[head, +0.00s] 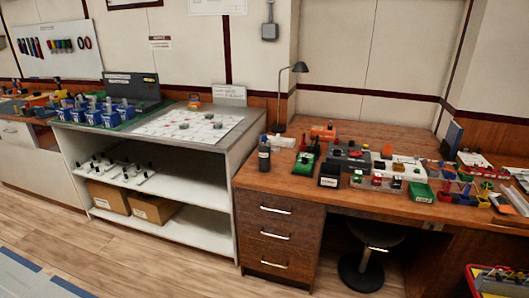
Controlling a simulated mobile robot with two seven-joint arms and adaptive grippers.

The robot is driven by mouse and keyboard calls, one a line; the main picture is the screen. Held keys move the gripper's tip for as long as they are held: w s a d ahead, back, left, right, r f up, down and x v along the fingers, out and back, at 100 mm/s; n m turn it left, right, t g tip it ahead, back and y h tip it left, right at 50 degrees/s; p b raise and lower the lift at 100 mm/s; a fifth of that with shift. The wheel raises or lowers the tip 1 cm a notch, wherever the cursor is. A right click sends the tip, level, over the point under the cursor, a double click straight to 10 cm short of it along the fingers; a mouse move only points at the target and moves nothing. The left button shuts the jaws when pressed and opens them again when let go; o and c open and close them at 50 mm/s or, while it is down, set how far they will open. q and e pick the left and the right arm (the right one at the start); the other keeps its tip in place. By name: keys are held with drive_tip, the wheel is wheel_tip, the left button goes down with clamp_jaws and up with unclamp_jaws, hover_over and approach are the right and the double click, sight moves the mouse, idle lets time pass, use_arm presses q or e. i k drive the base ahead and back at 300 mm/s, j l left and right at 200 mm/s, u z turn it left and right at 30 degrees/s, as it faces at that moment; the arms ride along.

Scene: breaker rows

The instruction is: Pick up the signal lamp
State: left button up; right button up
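No thing is clearly recognisable as the signal lamp at this distance. A row of small pieces with green and red parts (377,181) stands near the front of the wooden desk (262,187); I cannot tell whether one of them is the signal lamp. A black desk lamp (299,68) with a bent neck stands at the desk's back left. Neither of my grippers is in the head view.
The desk also holds a dark bottle (264,155), a green device (303,165), a black box (329,176) and a green tray (421,193). A white shelf unit (215,165) adjoins it at left. A stool (364,265) stands under the desk. The wooden floor (170,262) in front is clear.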

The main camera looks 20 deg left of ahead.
sight(263, 151)
drive_tip(key=i+j, duration=0.8)
drive_tip(key=j, duration=0.15)
